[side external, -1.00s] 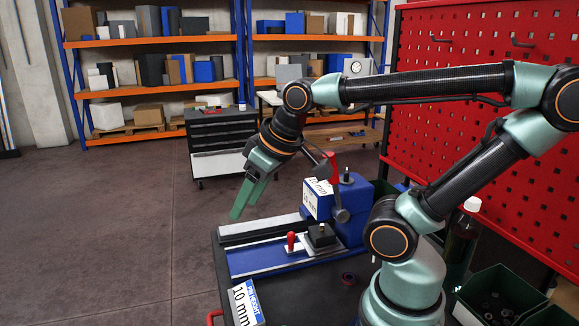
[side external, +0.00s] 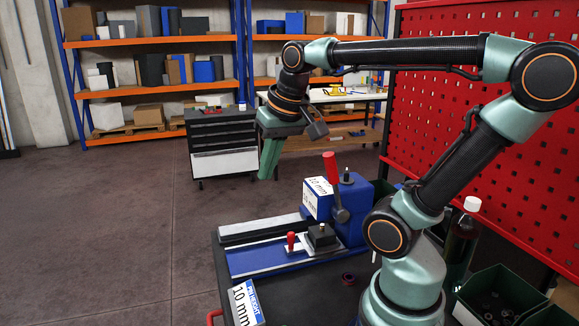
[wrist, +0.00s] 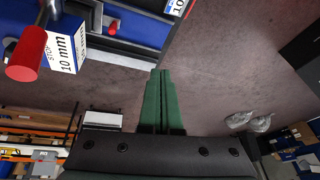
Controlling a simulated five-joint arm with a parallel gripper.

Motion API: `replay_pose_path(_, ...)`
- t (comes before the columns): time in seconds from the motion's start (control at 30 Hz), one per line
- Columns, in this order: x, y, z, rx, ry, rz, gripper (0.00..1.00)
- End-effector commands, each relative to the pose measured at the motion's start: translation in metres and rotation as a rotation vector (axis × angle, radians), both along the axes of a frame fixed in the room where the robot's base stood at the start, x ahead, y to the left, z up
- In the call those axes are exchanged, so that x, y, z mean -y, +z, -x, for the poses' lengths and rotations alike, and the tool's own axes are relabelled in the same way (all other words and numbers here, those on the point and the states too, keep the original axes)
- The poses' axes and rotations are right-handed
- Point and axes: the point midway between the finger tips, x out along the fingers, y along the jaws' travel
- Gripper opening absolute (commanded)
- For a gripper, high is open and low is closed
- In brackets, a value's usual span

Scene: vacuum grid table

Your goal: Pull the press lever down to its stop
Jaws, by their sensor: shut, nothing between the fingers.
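The press (side external: 354,200) is a blue block on a blue and silver bed (side external: 262,262). Its lever (side external: 331,170) has a red handle standing up, leaning slightly left, on a grey hub at the block's side. The red lever end also shows at the upper left of the wrist view (wrist: 27,58), apart from my fingers. My gripper (side external: 268,178) is above and left of the press, green fingers pointing down, shut and empty. In the wrist view the fingers (wrist: 159,73) lie together over bare floor. A white "10 mm" label (side external: 318,190) is on the press.
A small red knob (side external: 291,241) and a black block (side external: 322,237) sit on the bed. A dark bottle (side external: 461,240) and green bins (side external: 497,293) stand at the right. A red pegboard (side external: 480,130) rises behind. The space left of the press is open.

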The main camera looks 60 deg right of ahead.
Motion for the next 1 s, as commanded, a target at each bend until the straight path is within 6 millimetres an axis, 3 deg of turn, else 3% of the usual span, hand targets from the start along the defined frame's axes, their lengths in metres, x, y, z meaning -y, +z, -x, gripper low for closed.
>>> replay_pose_path(0.03, 0.025, 0.012, 0.003, -0.028, -0.161, -0.037, 0.00)
replay_pose_path(0.2, 0.094, 0.050, 0.031, -0.121, -0.705, -0.168, 0.00)
replay_pose_path(0.4, 0.154, 0.088, 0.079, -0.200, -1.278, -0.293, 0.00)
replay_pose_path(0.53, 0.174, 0.103, 0.103, -0.233, -1.515, -0.341, 0.00)
replay_pose_path(0.7, 0.181, 0.109, 0.116, -0.250, -1.635, -0.365, 0.00)
replay_pose_path(0.87, 0.181, 0.099, 0.117, -0.252, -1.641, -0.366, 0.00)
replay_pose_path(1.0, 0.180, 0.079, 0.118, -0.252, -1.638, -0.366, 0.00)
